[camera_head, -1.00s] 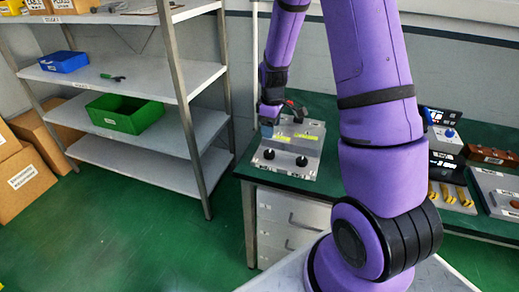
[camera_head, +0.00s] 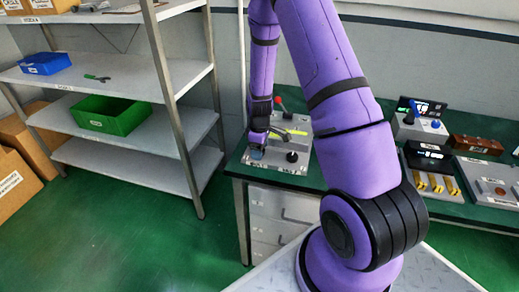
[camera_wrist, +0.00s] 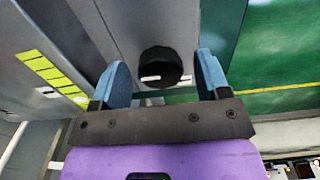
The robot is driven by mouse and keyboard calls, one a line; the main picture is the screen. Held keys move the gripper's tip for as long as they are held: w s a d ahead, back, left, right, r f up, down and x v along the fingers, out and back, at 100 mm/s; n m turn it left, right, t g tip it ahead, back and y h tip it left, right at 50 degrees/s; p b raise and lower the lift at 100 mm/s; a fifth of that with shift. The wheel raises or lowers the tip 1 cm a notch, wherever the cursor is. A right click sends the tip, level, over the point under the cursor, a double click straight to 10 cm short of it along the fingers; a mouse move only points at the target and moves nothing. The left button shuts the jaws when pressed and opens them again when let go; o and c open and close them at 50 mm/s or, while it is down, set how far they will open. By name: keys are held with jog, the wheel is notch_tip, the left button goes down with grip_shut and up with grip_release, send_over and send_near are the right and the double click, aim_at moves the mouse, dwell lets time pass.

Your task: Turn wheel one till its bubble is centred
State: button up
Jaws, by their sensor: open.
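My gripper (camera_head: 257,153) is over the left front of a grey panel (camera_head: 302,171) on the green bench. In the wrist view, a black wheel (camera_wrist: 160,62) with a white mark lies between my open blue fingers (camera_wrist: 162,76), with gaps on both sides. My gripper hides this left wheel in the head view. The other black wheel (camera_head: 292,156) stands to its right. I cannot read the wheel labels. A yellow-green level strip (camera_wrist: 48,70) with dark lines shows in the wrist view; I cannot make out its bubble. Yellow-green also shows on the panel (camera_head: 298,132) in the head view.
A red-knobbed lever (camera_head: 280,101) rises behind the panel. A shelf rack (camera_head: 130,140) with a green bin (camera_head: 108,116) stands left. Devices with yellow levers (camera_head: 437,184) and a blue knob (camera_head: 435,124) are on the bench (camera_head: 311,176) at right.

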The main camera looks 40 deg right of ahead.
jog(key=shift+f, duration=0.15)
jog(key=c, duration=0.9)
jog(key=shift+m, duration=0.3)
jog(key=m, duration=1)
jog(key=shift+m, duration=2)
